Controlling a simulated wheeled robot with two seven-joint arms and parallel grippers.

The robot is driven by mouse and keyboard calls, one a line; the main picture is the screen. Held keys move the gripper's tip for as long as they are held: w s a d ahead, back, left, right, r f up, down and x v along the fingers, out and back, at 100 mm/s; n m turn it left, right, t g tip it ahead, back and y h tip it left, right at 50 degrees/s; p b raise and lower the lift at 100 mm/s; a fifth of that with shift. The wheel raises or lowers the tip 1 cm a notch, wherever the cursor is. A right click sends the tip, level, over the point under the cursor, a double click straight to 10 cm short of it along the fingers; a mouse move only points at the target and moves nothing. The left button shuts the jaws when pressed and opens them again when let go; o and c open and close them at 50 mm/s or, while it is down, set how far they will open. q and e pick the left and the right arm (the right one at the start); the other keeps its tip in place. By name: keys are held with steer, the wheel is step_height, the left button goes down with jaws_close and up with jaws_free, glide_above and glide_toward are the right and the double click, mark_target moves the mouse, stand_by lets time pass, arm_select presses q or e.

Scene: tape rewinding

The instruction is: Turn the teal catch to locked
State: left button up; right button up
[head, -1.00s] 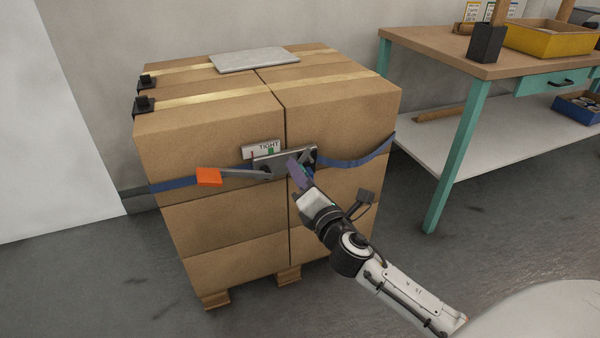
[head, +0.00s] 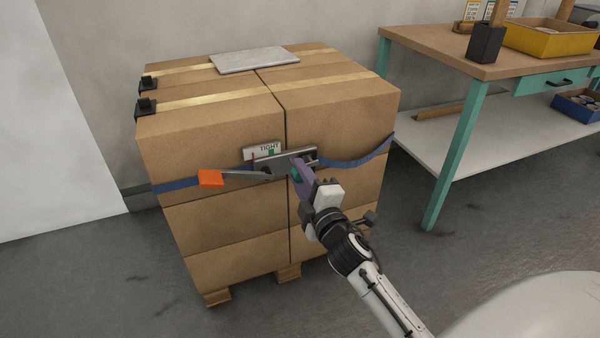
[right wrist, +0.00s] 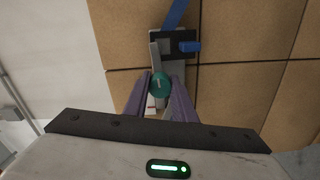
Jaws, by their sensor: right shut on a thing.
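The teal catch (right wrist: 160,84) is a round knob with a pale mark on its face, seen between the fingers in the right wrist view. In the head view only a sliver of the teal catch (head: 296,174) shows beside the purple fingers. My right gripper (right wrist: 160,92) is shut on it; in the head view the right gripper (head: 300,176) reaches up to the grey ratchet (head: 285,161). A lever with an orange handle (head: 210,178) extends left from the ratchet. A small sign reading TIGHT (head: 262,150) sits above it. My left gripper is not in view.
A blue strap (head: 355,160) runs around stacked cardboard boxes (head: 225,230) on a wooden pallet (head: 217,297). A workbench (head: 455,55) with teal legs stands at the right, with a yellow tray (head: 540,38) on top. Open floor lies between pallet and bench.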

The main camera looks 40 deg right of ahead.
steer(key=shift+m, duration=0.7)
steer(key=o, duration=0.8)
